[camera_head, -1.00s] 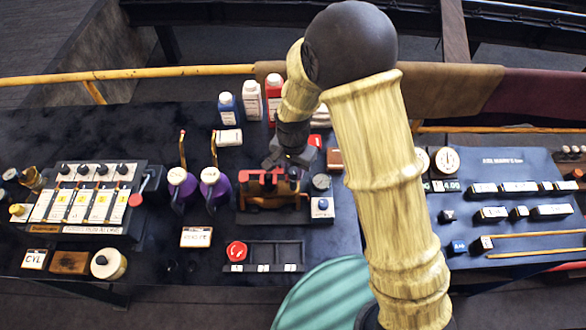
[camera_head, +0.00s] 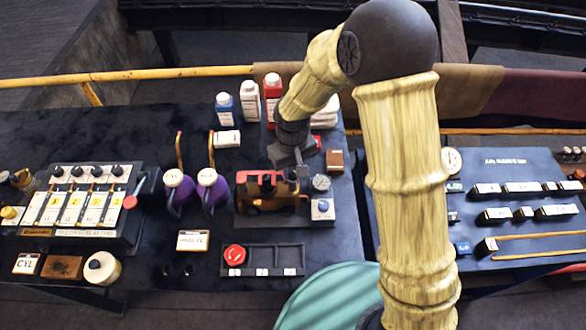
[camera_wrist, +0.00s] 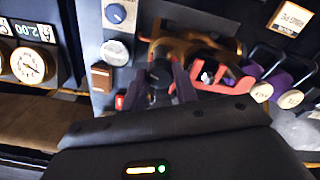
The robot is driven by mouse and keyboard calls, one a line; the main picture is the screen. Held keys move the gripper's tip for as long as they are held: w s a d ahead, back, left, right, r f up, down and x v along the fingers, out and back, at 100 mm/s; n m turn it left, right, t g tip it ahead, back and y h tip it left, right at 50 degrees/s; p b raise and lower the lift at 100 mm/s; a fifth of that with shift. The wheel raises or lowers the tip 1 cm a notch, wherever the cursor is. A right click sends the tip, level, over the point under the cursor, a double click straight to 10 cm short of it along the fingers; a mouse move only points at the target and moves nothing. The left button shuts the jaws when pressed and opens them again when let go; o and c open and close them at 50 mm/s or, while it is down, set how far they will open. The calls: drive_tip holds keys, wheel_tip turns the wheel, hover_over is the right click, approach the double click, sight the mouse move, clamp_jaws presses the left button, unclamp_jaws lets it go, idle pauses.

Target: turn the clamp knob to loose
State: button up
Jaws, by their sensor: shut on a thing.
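The clamp knob (camera_wrist: 159,73) is a round dark knob at the end of the model engine (camera_wrist: 205,72). In the wrist view it sits between the two dark fingers of my gripper (camera_wrist: 160,84), which are shut on it from both sides. In the head view the engine (camera_head: 266,196) is brown and red and stands on a dark base. My gripper (camera_head: 287,160) reaches down at its back edge there and hides the knob. I cannot read the knob's loose or tight marking.
Bottles (camera_head: 249,101) stand behind, and a brown block (camera_head: 334,160) lies to the right. A tray with a red button (camera_head: 235,254) is in front.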

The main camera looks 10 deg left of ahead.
sight(293, 170)
drive_tip(key=n, duration=0.5)
drive_tip(key=shift+w+r+n, duration=0.1)
drive_tip(key=shift+r+n, duration=0.05)
drive_tip(key=shift+n, duration=0.25)
drive_tip(key=n+p, duration=0.1)
drive_tip(key=n, duration=0.5)
drive_tip(key=shift+p, duration=0.3)
drive_tip(key=n+p, duration=0.2)
drive_tip(key=n, duration=0.3)
drive_tip(key=shift+n, duration=0.3)
drive_tip(key=n+p, duration=0.1)
drive_tip(key=n, duration=0.3)
drive_tip(key=shift+p, duration=0.4)
drive_tip(key=shift+n, duration=0.4)
drive_tip(key=o, duration=0.7)
wheel_tip(293, 170, up, 17)
drive_tip(key=b, duration=0.2)
